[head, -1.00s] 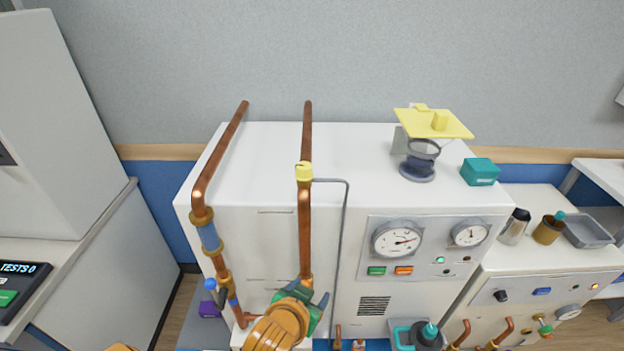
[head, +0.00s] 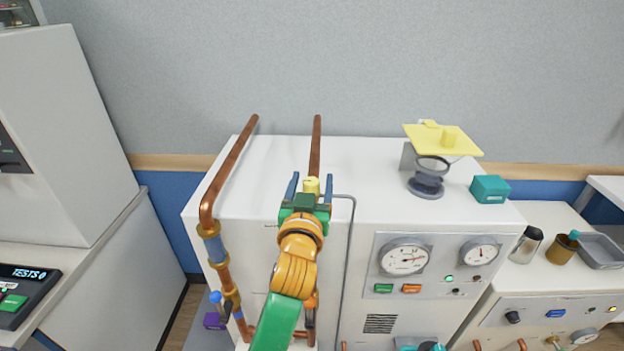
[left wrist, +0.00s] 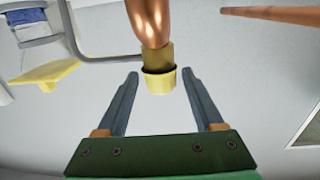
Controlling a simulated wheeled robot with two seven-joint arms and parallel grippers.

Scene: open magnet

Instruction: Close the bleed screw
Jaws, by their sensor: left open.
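A yellow fitting (head: 312,186), which I take for the bleed screw, sits on the middle copper pipe (head: 315,145) of the white machine. A thin grey tube runs from beside it. My left gripper (head: 311,179) is open, with one finger on each side of the fitting. In the left wrist view the yellow fitting (left wrist: 159,82) shows between the tips of the left gripper (left wrist: 160,74), with gaps on both sides. The gripper holds nothing. Its green body and my orange wrist hide the lower pipe in the head view. My right gripper is not in view.
A second copper pipe (head: 228,173) with a blue section stands left of the arm. The white machine (head: 370,170) carries gauges (head: 405,257), a lens stand (head: 427,185) under a yellow plate (head: 443,139), and a teal box (head: 490,189). The grey tube (head: 348,250) runs close right.

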